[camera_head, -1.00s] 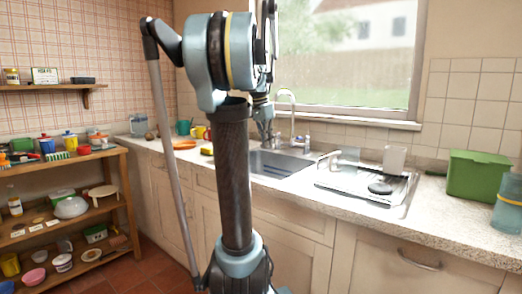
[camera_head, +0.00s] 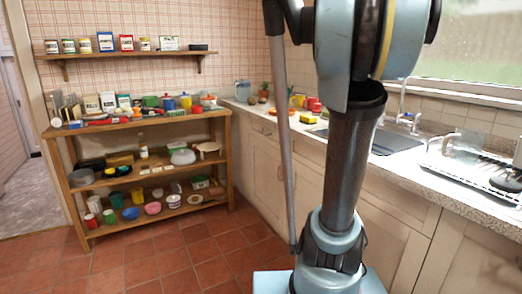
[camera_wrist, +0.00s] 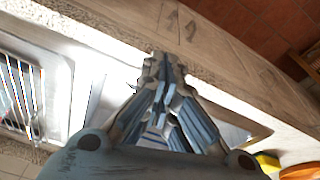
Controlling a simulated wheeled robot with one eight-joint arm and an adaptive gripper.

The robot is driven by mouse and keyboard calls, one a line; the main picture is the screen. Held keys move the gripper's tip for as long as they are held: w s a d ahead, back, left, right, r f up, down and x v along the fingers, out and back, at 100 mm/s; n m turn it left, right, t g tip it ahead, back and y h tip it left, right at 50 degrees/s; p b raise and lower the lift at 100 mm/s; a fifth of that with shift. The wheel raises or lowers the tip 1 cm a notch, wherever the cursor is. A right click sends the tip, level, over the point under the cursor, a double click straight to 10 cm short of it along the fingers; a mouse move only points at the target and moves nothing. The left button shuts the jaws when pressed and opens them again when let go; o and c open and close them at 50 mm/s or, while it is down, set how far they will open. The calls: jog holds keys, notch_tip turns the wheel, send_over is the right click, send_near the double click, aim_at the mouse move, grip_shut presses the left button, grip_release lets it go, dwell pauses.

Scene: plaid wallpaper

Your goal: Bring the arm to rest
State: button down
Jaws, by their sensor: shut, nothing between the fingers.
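My gripper (camera_wrist: 163,68) shows in the wrist view with its fingers together and nothing between them. It is over the front edge of the countertop (camera_wrist: 110,22), beside the sink area. In the head view my arm rises in the middle right of the picture, upper links folded high in front of the counter and window. The gripper itself does not show in the head view.
A wooden shelf unit (camera_head: 150,121) full of jars, bowls and pots stands at the left, under a wall shelf (camera_head: 130,54). The sink (camera_head: 385,141) and dish rack (camera_head: 470,168) are at the right. Tiled floor (camera_head: 160,262) is open in front, with a doorway (camera_head: 22,120) far left.

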jog(key=s+a+f+n+y, duration=0.1)
jog(key=s+a+f+n, duration=0.4)
jog(key=f, duration=0.6)
jog(key=s+a+f+n+t, duration=0.1)
jog(key=s+a+f+n, duration=0.3)
jog(key=s+a+f, duration=0.6)
jog(key=shift+s+a+f+n+y, duration=0.2)
jog(key=shift+s+f+n+y, duration=0.2)
jog(key=shift+s+f, duration=0.45)
jog(key=shift+s+r, duration=0.15)
jog(key=shift+r, duration=0.05)
